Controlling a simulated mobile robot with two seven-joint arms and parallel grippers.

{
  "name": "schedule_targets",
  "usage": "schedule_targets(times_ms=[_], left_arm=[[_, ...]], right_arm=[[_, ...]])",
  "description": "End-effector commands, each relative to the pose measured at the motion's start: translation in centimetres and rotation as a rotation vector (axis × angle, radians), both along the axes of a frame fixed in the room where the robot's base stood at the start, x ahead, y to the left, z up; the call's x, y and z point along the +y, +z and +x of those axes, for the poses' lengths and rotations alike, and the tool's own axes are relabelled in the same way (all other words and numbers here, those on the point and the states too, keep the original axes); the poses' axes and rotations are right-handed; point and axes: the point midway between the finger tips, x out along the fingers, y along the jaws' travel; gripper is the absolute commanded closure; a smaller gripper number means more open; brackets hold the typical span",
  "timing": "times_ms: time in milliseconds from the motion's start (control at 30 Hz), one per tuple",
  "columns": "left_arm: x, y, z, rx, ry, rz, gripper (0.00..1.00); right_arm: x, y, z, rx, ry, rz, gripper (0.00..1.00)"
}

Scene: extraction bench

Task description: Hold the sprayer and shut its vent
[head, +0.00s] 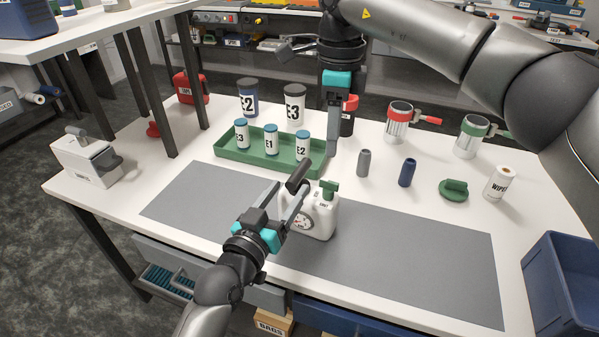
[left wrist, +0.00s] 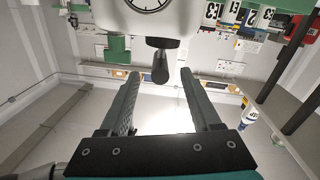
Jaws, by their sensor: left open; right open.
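The sprayer (head: 322,222) is a white bottle with a round dial on its side, standing upright on the grey mat (head: 400,250). A dark cylindrical handle (head: 299,176) and a green knob (head: 329,187) are on its top. My left gripper (head: 288,198) is open and empty, just left of the sprayer at handle height. In the left wrist view the sprayer (left wrist: 185,15) is at the top, with the dark handle (left wrist: 160,68) between the open fingertips and the green knob (left wrist: 117,48) beside it. My right gripper (head: 333,145) is open above the bench, behind the sprayer. The vent's state cannot be told.
A green tray (head: 232,156) with several labelled bottles stands behind the mat. The mat's right part is clear.

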Motion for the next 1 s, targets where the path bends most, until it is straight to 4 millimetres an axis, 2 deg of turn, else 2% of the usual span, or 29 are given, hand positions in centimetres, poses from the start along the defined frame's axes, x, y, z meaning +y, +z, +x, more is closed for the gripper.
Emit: schedule_targets(times_ms=[200, 433, 600, 900, 1000], left_arm=[[-1.4, 0.1, 3.4, -0.001, 0.000, 0.000, 0.36], [-2.3, 0.0, 5.7, 0.001, 0.000, 0.000, 0.36], [-2.6, 0.0, 6.4, 0.001, 0.000, 0.001, 0.36], [-2.6, 0.0, 6.5, 0.001, 0.000, 0.000, 0.36], [-2.6, 0.0, 6.5, 0.001, 0.000, 0.000, 0.47]], right_arm=[[0.0, 0.0, 0.0, 0.000, 0.000, 0.000, 0.50], [0.0, 0.0, 0.0, 0.000, 0.000, 0.000, 0.50], [0.0, 0.0, 0.0, 0.000, 0.000, 0.000, 0.50], [0.0, 0.0, 0.0, 0.000, 0.000, 0.000, 0.50], [0.0, 0.0, 0.0, 0.000, 0.000, 0.000, 0.50]])
